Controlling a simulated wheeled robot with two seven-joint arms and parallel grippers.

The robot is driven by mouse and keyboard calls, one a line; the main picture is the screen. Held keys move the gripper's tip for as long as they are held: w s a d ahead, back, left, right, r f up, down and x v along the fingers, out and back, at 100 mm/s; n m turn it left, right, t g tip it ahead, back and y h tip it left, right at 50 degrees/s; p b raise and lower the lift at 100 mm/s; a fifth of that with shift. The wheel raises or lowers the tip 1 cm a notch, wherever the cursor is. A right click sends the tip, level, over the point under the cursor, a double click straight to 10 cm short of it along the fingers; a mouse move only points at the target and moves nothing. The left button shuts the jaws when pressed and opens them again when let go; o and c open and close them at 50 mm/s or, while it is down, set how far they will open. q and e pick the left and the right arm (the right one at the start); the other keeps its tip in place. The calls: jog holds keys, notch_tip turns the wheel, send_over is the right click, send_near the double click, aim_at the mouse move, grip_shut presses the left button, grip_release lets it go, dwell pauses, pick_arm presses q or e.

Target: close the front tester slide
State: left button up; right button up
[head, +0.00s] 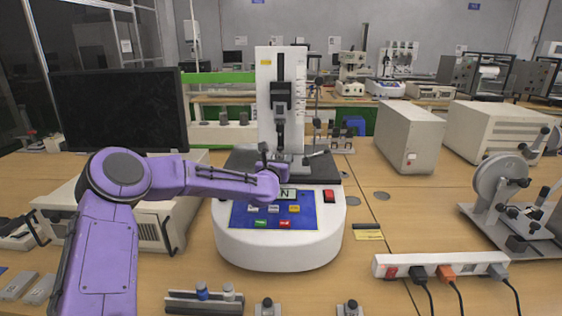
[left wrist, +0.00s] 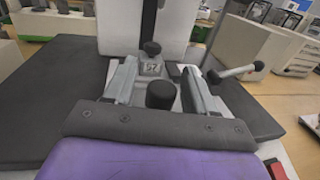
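The tester (head: 280,240) stands in the middle of the head view, with a white rounded base, a blue button panel and a tall white column. Its dark platform (head: 322,165) carries small metal parts; I cannot tell surely which is the front slide. My left gripper (head: 264,156) is over the platform's front, in front of the column, and hides part of it. In the left wrist view its two grey fingers (left wrist: 158,84) are apart. A black round knob (left wrist: 160,95) shows between them, with a grey block (left wrist: 151,67) topped by a dark knob beyond. Contact cannot be told. My right gripper is out of view.
A lever with a black knob (left wrist: 238,71) sticks out right of the fingers. A monitor (head: 120,108) stands left, grey boxes (head: 409,138) right, and a power strip (head: 440,264) front right. A small rack (head: 205,304) lies in front. Some table right of the tester is clear.

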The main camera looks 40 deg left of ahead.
pick_arm(q)
jog(key=shift+s+d, duration=0.25)
jog(key=shift+s, duration=0.1)
jog(key=b+v, duration=0.1)
jog(key=v, duration=0.8)
jog(key=shift+s+d+b, duration=0.1)
jog(key=shift+s+b, duration=0.25)
jog(key=shift+b, duration=0.05)
